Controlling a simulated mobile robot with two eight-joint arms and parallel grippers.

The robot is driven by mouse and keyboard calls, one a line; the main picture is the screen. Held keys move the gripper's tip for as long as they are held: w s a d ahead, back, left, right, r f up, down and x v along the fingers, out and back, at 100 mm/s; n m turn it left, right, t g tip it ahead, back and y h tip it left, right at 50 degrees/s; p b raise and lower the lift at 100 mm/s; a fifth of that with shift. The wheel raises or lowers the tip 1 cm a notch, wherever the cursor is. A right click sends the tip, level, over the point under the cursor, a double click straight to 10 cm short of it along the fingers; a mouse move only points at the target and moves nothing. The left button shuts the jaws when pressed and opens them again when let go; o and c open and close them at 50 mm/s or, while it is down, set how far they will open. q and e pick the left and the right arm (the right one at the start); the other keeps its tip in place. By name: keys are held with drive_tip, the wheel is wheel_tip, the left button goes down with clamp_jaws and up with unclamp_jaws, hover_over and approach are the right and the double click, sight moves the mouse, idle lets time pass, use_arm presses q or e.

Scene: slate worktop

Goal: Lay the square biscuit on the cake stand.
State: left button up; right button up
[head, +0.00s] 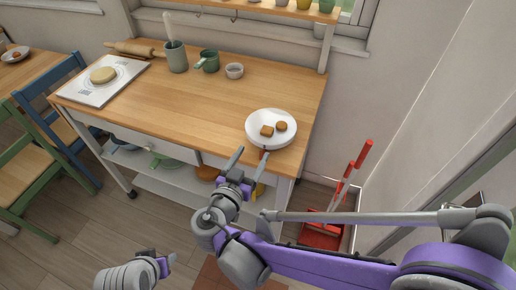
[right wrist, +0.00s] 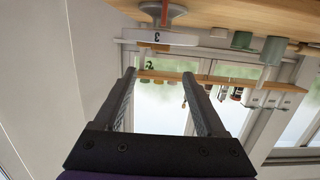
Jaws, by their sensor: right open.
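The cake stand (head: 255,122) has a white plate and stands at the right front corner of the wooden worktop. The square biscuit (head: 267,131) lies on its plate, beside a round biscuit (head: 281,126). In the right wrist view, which is upside down, the cake stand (right wrist: 180,39) shows edge-on with a mark like a 3, and a brownish biscuit edge shows on it. My right gripper (head: 249,163) is open and empty, in front of the worktop's edge near the stand; its fingers (right wrist: 159,80) are wide apart. My left gripper (head: 160,262) is low at the bottom, its opening unclear.
Behind on the worktop (head: 170,95) are a grey-green crock (head: 177,57), a green mug (head: 209,61) and a small bowl (head: 234,71). A white board (head: 88,91) with dough lies at the left. A red dustpan (head: 320,235) stands at right. The worktop's middle is clear.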

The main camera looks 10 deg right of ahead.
drive_tip(key=s+d+f+n+g+y, duration=0.25)
drive_tip(key=s+d+f+g, duration=0.4)
drive_tip(key=d, duration=0.35)
drive_tip(key=s+f+n+g+y, duration=0.1)
drive_tip(key=s+f+n+y, duration=0.1)
drive_tip(key=s, duration=0.3)
drive_tip(key=s+a+f+n+y, duration=0.1)
drive_tip(key=s+f+n+y, duration=0.1)
drive_tip(key=s+y, duration=0.2)
drive_tip(key=shift+s+f+g, duration=0.25)
drive_tip(key=shift+s+g, duration=0.1)
drive_tip(key=shift+s, duration=0.7)
drive_tip(key=shift+y, duration=0.25)
drive_tip(key=r+p, duration=0.2)
drive_tip(key=r, duration=0.1)
drive_tip(key=shift+w+r+p, duration=0.2)
drive_tip(key=shift+w+p, duration=0.15)
drive_tip(key=shift+w, duration=0.05)
